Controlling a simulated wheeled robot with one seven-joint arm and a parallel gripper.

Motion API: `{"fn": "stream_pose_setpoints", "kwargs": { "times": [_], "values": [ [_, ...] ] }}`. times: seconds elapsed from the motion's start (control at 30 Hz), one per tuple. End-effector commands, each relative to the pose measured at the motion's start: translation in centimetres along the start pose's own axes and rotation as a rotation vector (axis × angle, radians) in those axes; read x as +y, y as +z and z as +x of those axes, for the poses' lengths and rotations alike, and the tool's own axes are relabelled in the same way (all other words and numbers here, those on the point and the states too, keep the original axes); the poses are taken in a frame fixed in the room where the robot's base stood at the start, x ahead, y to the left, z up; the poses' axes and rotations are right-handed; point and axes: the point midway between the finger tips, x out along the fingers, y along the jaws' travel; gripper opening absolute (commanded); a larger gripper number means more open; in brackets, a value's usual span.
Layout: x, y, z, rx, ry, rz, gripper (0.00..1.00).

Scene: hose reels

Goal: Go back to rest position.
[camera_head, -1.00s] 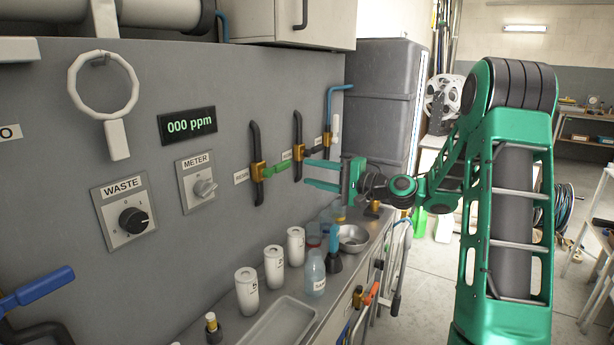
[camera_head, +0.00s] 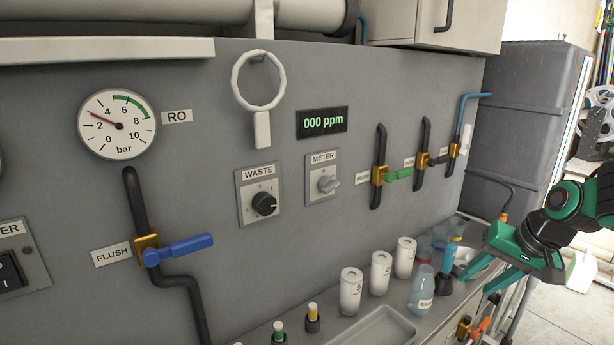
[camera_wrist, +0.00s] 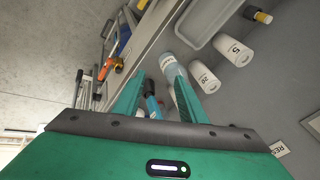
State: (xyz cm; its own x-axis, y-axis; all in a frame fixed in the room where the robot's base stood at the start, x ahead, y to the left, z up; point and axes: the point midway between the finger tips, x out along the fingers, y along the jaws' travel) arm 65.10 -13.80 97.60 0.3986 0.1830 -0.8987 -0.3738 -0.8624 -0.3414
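My green gripper (camera_head: 489,267) is at the right of the head view, beside the right end of the counter and away from the wall panel. In the wrist view its two green fingers (camera_wrist: 161,98) are spread apart with nothing held between them. Beyond the fingers the wrist view shows a clear bottle (camera_wrist: 172,70), a blue-topped item (camera_wrist: 152,104) and white canisters. The rest of my arm runs off the right edge of the head view.
The wall panel carries a blue-handled FLUSH valve (camera_head: 178,249), a WASTE knob (camera_head: 264,204), a METER knob (camera_head: 328,184) and a green-handled valve (camera_head: 398,174). White canisters (camera_head: 351,291) and a tray (camera_head: 372,331) stand on the counter. Open floor shows at right.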

Motion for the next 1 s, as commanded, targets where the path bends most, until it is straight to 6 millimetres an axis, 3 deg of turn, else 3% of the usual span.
{"fn": "stream_pose_setpoints", "kwargs": {
  "times": [0.2, 0.3, 0.5, 0.8, 0.83, 1.0],
  "values": [
    [6.5, 8.4, -5.0, -0.119, 0.225, 0.011, 0.38],
    [8.8, 12.1, -7.0, -0.178, 0.29, 0.037, 0.38],
    [11.3, 17.0, -9.3, -0.259, 0.35, 0.082, 0.38],
    [11.8, 18.0, -9.8, -0.279, 0.361, 0.095, 0.38],
    [11.8, 18.0, -9.8, -0.279, 0.361, 0.095, 0.31],
    [11.8, 18.0, -9.8, -0.279, 0.361, 0.095, 0.31]
  ]
}}
